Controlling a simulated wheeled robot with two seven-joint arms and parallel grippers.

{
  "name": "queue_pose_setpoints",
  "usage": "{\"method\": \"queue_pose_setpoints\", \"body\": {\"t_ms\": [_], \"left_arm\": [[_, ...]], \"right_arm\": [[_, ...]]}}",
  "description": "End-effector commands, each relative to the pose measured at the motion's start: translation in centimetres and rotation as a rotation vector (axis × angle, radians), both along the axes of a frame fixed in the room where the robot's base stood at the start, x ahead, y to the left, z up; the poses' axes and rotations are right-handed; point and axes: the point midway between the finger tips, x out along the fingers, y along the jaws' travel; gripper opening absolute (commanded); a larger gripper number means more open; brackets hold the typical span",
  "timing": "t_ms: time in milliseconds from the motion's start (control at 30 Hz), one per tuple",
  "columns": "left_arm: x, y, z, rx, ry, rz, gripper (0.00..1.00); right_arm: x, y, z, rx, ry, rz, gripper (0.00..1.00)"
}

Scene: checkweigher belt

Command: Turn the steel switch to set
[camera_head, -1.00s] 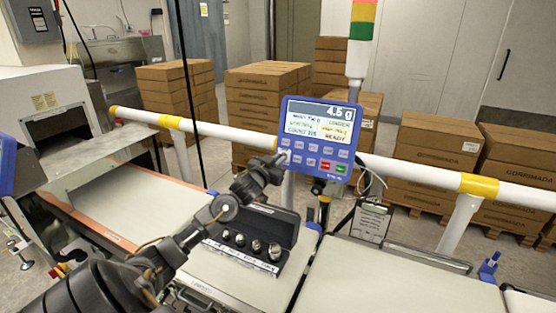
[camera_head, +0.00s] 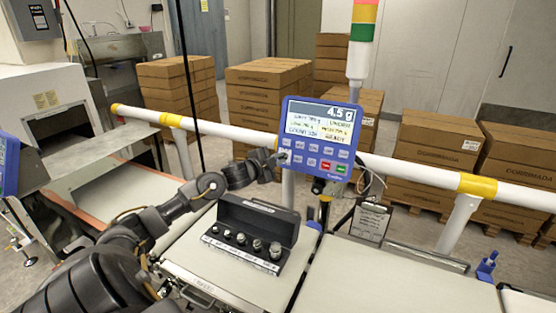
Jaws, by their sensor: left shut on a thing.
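The blue checkweigher panel (camera_head: 319,139) stands behind the belt, and its screen reads 4.5 g. The steel switch (camera_head: 284,156) is at the panel's lower left corner, small and mostly hidden by my fingers. My left gripper (camera_head: 277,159) reaches in from the left and is shut on the switch, its wrist roughly level. The position the switch points to is too small to read. My right gripper is not in view.
An open black case of steel weights (camera_head: 252,228) sits on the belt below my left arm. A white rail with yellow bands (camera_head: 230,132) runs behind. Stacked cartons (camera_head: 265,100) stand at the back.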

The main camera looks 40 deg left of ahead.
Motion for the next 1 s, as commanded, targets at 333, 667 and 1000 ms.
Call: {"method": "queue_pose_setpoints", "body": {"t_ms": [333,667,1000], "left_arm": [[0.04,0.06,0.15,0.263,0.082,-0.08,0.0],[0.05,0.07,0.16,0.408,0.129,-0.122,0.0],[0.05,0.02,0.12,0.449,0.143,-0.136,0.0]], "right_arm": [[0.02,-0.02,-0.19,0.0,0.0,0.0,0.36],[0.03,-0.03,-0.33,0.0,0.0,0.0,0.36],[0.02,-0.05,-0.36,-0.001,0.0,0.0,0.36]]}}
